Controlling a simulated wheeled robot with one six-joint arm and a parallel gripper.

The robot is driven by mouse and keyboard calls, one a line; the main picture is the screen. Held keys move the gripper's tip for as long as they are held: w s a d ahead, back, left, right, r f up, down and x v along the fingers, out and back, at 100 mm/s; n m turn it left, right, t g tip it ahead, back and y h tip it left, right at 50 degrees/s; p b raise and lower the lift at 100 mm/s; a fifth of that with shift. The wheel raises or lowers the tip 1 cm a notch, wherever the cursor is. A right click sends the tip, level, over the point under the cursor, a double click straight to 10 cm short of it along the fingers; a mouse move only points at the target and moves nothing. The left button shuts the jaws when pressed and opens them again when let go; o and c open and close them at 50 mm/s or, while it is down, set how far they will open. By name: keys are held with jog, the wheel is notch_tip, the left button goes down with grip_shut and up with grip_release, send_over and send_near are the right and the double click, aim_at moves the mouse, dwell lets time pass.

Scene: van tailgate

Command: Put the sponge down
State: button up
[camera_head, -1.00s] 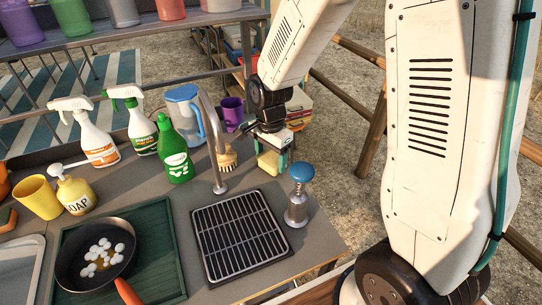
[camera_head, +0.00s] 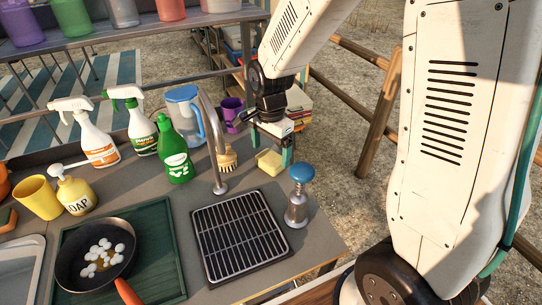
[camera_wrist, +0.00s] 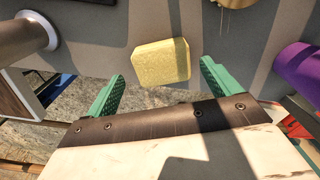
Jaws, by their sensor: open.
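A yellow sponge (camera_head: 269,161) lies on the grey counter near its right edge, between the tap and the blue-topped metal bottle. It also shows in the wrist view (camera_wrist: 161,63), between and just beyond my two green fingertips. My gripper (camera_head: 272,141) is open above the sponge, its fingers apart and clear of it. In the wrist view, my gripper (camera_wrist: 157,85) has a gap on both sides of the sponge.
A drain grate (camera_head: 240,237) and the tap (camera_head: 213,145) stand to the left. A blue-topped bottle (camera_head: 298,195) stands in front, a brush (camera_head: 227,158) beside the tap. A purple mug (camera_head: 231,112) and a blue-lidded jug (camera_head: 184,112) are behind.

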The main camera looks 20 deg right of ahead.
aim_at(271, 159)
notch_tip(271, 159, up, 9)
jog(key=s+d+r+n, duration=0.1)
jog(key=s+r+n, duration=0.2)
jog(key=s, duration=0.5)
jog(key=s+d+r+n, duration=0.1)
jog(key=s+r+n, duration=0.1)
jog(key=s+n, duration=0.4)
jog(key=s+d+r+n+t, duration=0.1)
jog(key=s+r+n, duration=0.2)
jog(key=s, duration=0.7)
jog(key=shift+d+r+n, duration=0.2)
jog(key=shift+r+n, duration=0.15)
jog(key=shift+n, duration=0.35)
